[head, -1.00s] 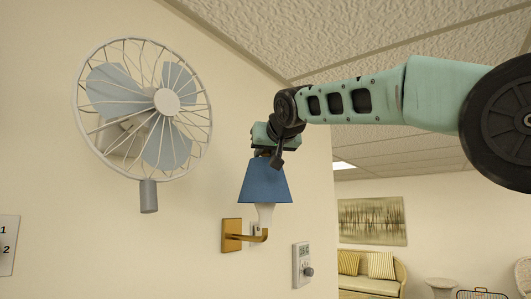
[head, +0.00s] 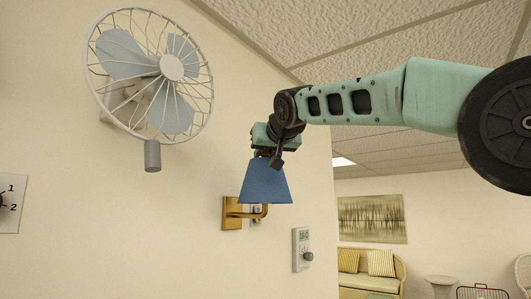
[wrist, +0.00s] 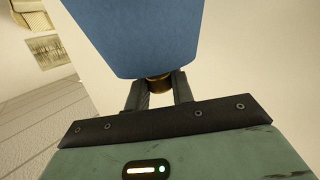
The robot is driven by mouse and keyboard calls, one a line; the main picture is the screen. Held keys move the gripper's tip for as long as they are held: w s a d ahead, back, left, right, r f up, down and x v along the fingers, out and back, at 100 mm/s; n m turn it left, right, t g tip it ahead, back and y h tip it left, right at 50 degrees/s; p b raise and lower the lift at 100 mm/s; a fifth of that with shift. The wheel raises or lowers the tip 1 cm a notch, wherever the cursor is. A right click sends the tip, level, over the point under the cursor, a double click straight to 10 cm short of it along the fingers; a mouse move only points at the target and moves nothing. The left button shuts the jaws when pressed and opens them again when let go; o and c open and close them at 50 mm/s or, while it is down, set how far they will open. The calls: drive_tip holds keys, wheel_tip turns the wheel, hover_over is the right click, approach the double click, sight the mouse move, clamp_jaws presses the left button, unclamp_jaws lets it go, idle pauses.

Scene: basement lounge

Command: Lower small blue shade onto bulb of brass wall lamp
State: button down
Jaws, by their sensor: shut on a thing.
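The small blue shade (head: 264,184) hangs upright, wide end down, below my gripper (head: 264,154) in the head view. In the wrist view the shade (wrist: 140,35) fills the top, and my gripper (wrist: 159,90) is shut on the brass-coloured knob (wrist: 157,83) at its narrow end. The brass wall lamp (head: 232,212) has a square plate on the wall and an arm curving out under the shade. Its bulb is hidden in the head view. I cannot tell whether the shade is around the bulb or in front of it.
A caged wall fan (head: 150,75) is at upper left. A thermostat-like box (head: 301,249) is on the wall below right of the lamp, and a numbered switch plate (head: 8,204) is at far left. A sofa (head: 370,268) and a picture (head: 372,218) are far off.

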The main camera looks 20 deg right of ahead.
drive_tip(key=c, duration=1.1)
unclamp_jaws()
drive_tip(key=shift+s, duration=0.1)
drive_tip(key=b+v, duration=0.7)
drive_tip(key=v, duration=1)
drive_tip(key=shift+s+d+r, duration=0.1)
drive_tip(key=shift+s, duration=0.05)
